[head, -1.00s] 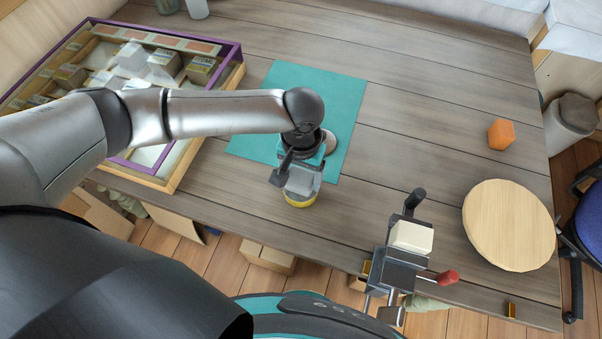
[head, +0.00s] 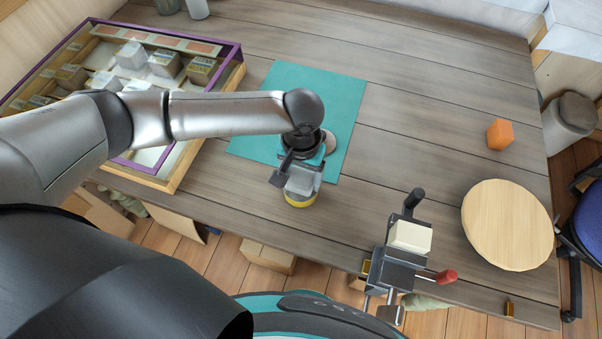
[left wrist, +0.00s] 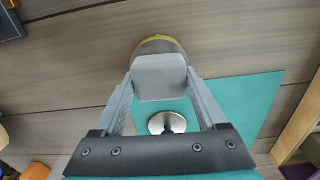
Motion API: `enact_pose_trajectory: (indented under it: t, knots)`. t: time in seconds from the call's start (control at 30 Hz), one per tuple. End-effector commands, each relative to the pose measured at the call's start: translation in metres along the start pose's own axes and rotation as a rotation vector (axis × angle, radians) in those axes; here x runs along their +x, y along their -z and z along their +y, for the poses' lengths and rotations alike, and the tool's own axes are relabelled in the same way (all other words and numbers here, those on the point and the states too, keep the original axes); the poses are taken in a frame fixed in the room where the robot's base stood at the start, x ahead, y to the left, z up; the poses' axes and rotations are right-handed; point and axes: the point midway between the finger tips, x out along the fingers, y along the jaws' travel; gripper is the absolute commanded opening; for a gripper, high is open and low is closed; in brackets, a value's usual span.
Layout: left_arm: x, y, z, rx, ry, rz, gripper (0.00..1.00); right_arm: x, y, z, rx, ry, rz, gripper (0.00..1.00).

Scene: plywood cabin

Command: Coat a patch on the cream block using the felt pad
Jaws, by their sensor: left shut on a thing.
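The cream block (head: 410,237) sits in the jaws of a dark vise (head: 396,270) at the table's front edge. My left gripper (head: 303,181) is over the front edge of the teal mat, with its arm coming in from the left. In the left wrist view its fingers (left wrist: 160,80) are shut on a pale grey block-like piece (left wrist: 160,77), which appears to be the felt pad. A round yellow-rimmed tin (head: 300,203) is just under or behind the pad; I cannot tell whether they touch. The tin's inside is mostly hidden. My right gripper is out of view.
The teal mat (head: 345,100) also bears a round metal disc (left wrist: 167,123), partly hidden by my gripper. A purple-edged glass-topped case (head: 235,70) stands left. A round wooden board (head: 508,225) and an orange block (head: 500,134) lie right.

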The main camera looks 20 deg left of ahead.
Motion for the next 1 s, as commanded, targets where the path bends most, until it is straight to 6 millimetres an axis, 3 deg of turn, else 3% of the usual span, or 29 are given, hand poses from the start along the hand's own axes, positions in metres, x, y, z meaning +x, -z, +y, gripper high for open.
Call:
enact_pose_trajectory:
  t: [1.0]
  knots:
    - [0.0027, -0.0016, -0.0002, -0.001, 0.001, -0.004, 0.30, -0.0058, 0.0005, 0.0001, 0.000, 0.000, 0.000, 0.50]
